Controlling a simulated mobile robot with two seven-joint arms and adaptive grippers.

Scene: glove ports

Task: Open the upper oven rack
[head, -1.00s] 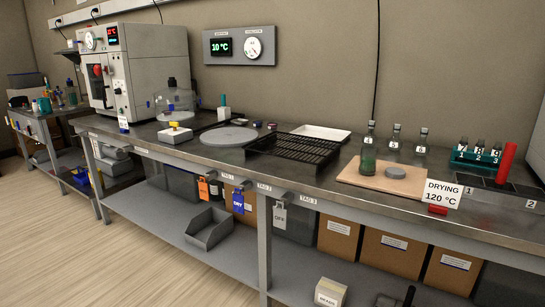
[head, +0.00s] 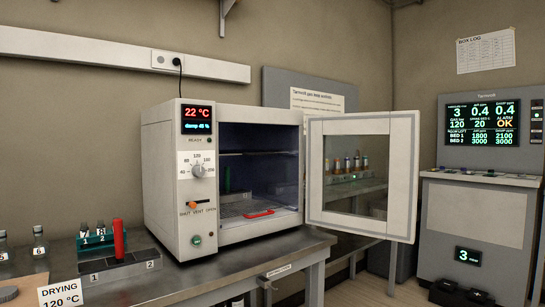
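The oven (head: 165,180) stands on the right end of the metal bench. Its front panel shows 22 °C. Its glass door (head: 312,225) is swung wide open to the right. Inside the dark chamber (head: 275,170) a wire rack (head: 236,208) lies low, with a red handle (head: 258,214) at its front. A thin line higher in the chamber (head: 245,153) may be the upper rack or its rail; I cannot tell which. A green object stands inside at the left. Neither of my grippers is in view.
A grey numbered block (head: 118,268) with a red cylinder (head: 119,240) sits left of the oven, near a green vial rack (head: 97,236). A DRYING 120 °C card (head: 62,294) stands at the front left. A control console (head: 480,215) stands at the right. The open door overhangs the bench's right end.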

